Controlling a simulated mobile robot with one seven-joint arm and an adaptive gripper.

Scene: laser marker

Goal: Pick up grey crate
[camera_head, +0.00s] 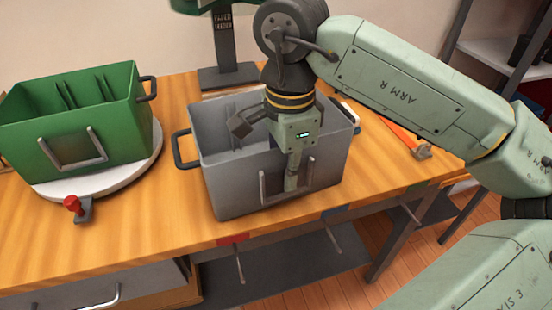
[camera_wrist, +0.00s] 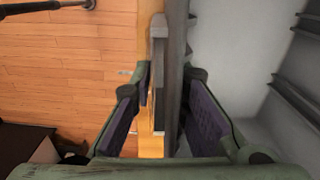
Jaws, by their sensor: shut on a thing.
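The grey crate (camera_head: 228,182) is an open-topped box on the wooden table, upright, with a handle on its left end and a pale handle on its near wall. My gripper (camera_head: 292,172) comes down from above at that near wall. In the wrist view the crate's wall (camera_wrist: 175,60) runs between the two fingers of my gripper (camera_wrist: 168,88), and the interior of the crate lies to the right. My gripper is shut on this wall. The fingertips and contact points are partly hidden in both views.
A green crate (camera_head: 75,115) stands on a round white turntable (camera_head: 130,178) to the left. A red knob (camera_head: 73,203) is at its front. A dark stand (camera_head: 228,75) is behind the grey crate. The table's front edge is close to the crate.

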